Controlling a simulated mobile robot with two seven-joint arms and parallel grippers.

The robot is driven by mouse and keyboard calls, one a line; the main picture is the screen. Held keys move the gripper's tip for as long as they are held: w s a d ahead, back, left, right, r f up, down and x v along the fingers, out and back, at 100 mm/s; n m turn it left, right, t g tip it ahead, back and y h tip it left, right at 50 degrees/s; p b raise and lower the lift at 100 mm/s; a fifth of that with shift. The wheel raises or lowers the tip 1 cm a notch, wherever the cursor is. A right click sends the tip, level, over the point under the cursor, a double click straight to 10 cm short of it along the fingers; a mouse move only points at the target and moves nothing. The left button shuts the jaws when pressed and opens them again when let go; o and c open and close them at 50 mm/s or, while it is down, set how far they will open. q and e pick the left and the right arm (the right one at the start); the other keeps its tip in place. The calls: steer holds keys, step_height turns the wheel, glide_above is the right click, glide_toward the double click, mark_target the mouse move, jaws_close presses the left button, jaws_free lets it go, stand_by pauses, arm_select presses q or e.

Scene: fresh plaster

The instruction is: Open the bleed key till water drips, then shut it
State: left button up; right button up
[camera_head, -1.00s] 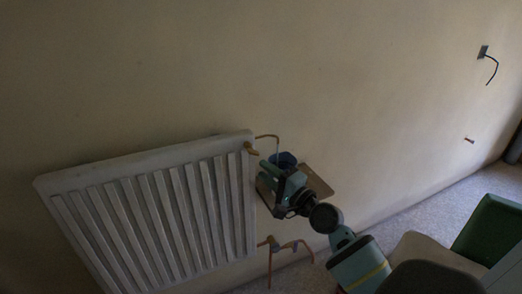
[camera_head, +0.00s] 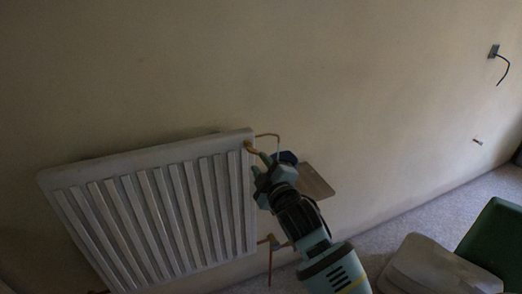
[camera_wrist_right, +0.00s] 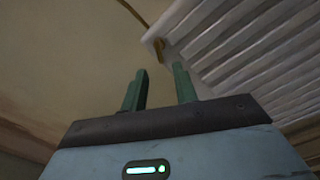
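The white ribbed radiator (camera_head: 150,205) hangs on the wall. At its upper right corner is a small brass-coloured piece, apparently the bleed key (camera_head: 249,147). In the right wrist view the key (camera_wrist_right: 158,46) shows just beyond the fingertips, against the radiator's edge (camera_wrist_right: 215,40). My right gripper (camera_head: 263,167) is just below and right of the key. In the wrist view its two green fingers (camera_wrist_right: 158,82) stand apart with nothing between them. No water drip can be made out. My left gripper is not in view.
Another pipe (camera_head: 270,262) runs below. A green chair-like object (camera_head: 495,240) stands at the right.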

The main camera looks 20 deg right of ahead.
mark_target(251, 149)
steer(key=shift+w, duration=0.1)
steer(key=shift+w+a+b, duration=0.15)
steer(key=shift+w+b, duration=0.15)
steer(key=shift+w, duration=3.5)
jaws_close()
